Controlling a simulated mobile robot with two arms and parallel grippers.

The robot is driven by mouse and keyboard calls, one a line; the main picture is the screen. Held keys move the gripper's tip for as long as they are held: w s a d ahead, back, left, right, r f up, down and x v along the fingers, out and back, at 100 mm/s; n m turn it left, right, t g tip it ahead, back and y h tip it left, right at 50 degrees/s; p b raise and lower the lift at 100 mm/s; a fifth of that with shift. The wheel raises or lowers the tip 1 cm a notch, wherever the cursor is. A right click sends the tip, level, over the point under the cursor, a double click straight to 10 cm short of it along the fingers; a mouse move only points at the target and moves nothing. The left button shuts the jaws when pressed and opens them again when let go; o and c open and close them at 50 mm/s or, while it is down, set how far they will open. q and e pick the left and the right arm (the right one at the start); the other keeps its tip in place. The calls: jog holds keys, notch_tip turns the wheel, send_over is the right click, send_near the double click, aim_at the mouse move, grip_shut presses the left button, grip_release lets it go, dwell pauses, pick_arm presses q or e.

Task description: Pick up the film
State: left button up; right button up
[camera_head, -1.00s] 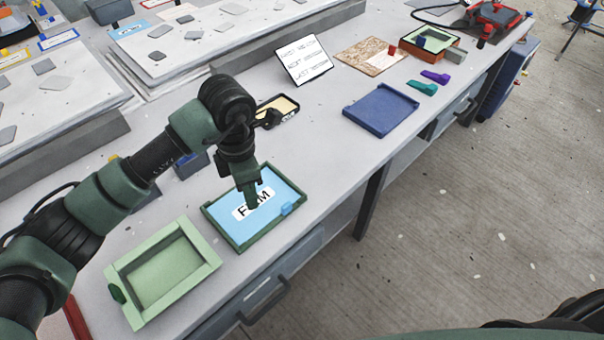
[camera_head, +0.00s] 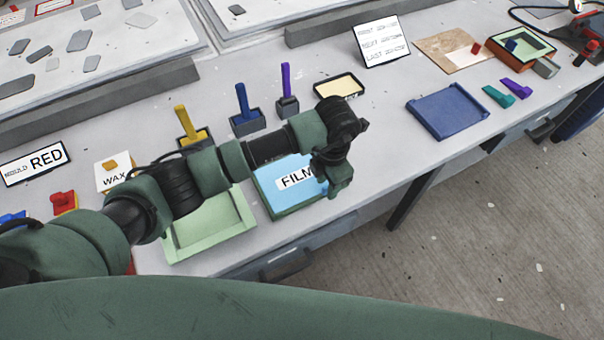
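The film (camera_head: 277,179) is a light blue sheet with a white FILM label, lying in a dark green tray (camera_head: 292,211) near the front edge of the bench. My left arm reaches across from the left, and its gripper (camera_head: 338,190) points down at the right edge of the film tray. The arm hides the far part of the film, the end of its label and its right side. The fingertips show small and dark, so I cannot tell whether they are open or shut, or touching anything. My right gripper is out of view.
A pale green mould (camera_head: 212,226) sits just left of the film, partly under my arm. A dark blue tray (camera_head: 447,110) lies to the right. Yellow (camera_head: 184,121), blue (camera_head: 243,102) and purple (camera_head: 287,82) handles stand in holders behind. Bare bench lies between the film and the blue tray.

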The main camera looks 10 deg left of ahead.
pick_arm(q)
grip_shut()
jog(key=shift+r, duration=0.1)
